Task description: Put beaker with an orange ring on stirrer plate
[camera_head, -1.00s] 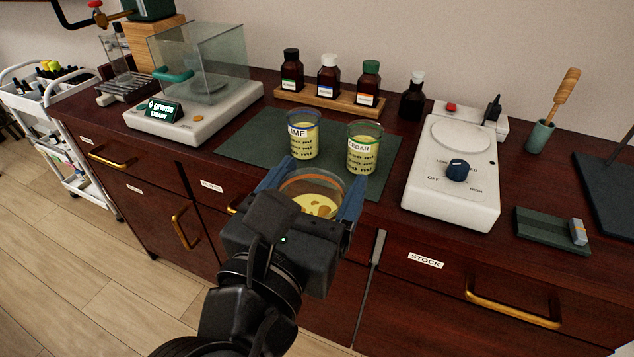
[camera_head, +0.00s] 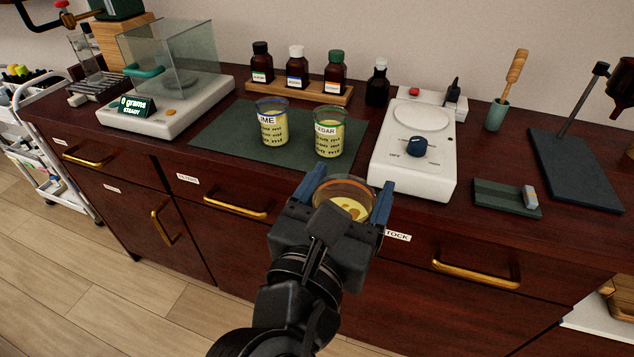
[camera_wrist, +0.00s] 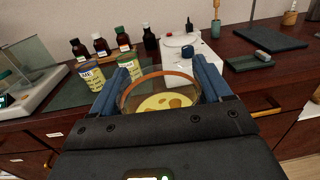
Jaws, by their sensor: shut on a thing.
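The beaker with an orange ring (camera_head: 346,188) holds a yellowish liquid and is held upright between the blue fingers of my gripper (camera_head: 345,194). It also shows in the wrist view (camera_wrist: 160,90), between both fingers (camera_wrist: 162,92). My gripper is shut on it, in front of the counter's front edge. The lower part of the beaker is hidden by my gripper. The white stirrer plate (camera_head: 413,165) stands on the counter, beyond and to the right of the beaker. Its round top (camera_head: 421,117) is bare, and a dark blue knob is on its front. It also shows in the wrist view (camera_wrist: 187,66).
Blue-ringed (camera_head: 272,124) and green-ringed (camera_head: 329,133) beakers stand on a dark green mat (camera_head: 221,133), left of the stirrer plate. A dark bottle (camera_head: 377,84) stands behind the plate's left side. A green tray (camera_head: 492,197) lies to its right. A balance (camera_head: 180,112) is at the left.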

